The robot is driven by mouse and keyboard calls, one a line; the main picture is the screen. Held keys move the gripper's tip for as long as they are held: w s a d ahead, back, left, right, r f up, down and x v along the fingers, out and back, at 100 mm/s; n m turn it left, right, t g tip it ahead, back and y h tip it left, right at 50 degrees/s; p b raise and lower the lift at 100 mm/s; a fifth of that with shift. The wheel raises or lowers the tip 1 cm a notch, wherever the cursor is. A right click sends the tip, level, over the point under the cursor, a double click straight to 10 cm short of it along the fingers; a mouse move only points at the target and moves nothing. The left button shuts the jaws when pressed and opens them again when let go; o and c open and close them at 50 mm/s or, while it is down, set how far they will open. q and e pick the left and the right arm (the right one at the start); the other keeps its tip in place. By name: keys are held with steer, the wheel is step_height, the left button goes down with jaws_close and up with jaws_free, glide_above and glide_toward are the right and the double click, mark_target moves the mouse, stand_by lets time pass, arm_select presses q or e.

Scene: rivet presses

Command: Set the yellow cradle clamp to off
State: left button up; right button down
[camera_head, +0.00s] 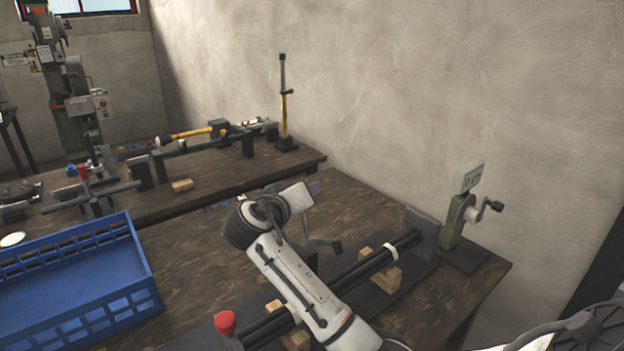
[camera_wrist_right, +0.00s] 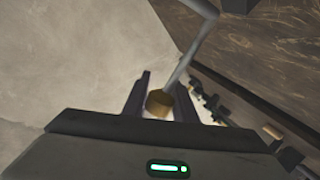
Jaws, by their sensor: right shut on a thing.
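In the right wrist view, a dull yellow knob (camera_wrist_right: 158,103) sits on the end of a bent grey lever (camera_wrist_right: 188,60). My right gripper (camera_wrist_right: 162,88) has its two dark fingers on either side of this knob and is shut on it. A dark bent lever (camera_head: 325,244) shows just right of my arm. I cannot tell whether it is the same one, or which clamp setting it shows. My left gripper is not in view.
Dark rods lie across wooden blocks (camera_head: 380,270) on the near bench, with a red knob (camera_head: 225,322) at their left. A crank-handled device (camera_head: 462,215) stands at the right corner. A blue crate (camera_head: 75,285) is at left. The far bench holds a yellow-marked post (camera_head: 284,105).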

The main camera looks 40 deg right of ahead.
steer(key=w+f+n+g, duration=0.1)
steer(key=w+f, duration=0.2)
steer(key=f, duration=0.1)
steer(key=shift+w+f+y, duration=0.35)
steer(key=shift+f+y, duration=0.05)
steer(key=shift+f, duration=0.1)
stand_by(0.4)
steer(key=c, duration=1.4)
jaws_free()
steer(key=shift+d, duration=0.1)
steer(key=shift+c, duration=0.2)
steer(key=shift+r, duration=0.3)
steer(key=v, duration=1)
steer(key=shift+b, duration=0.35)
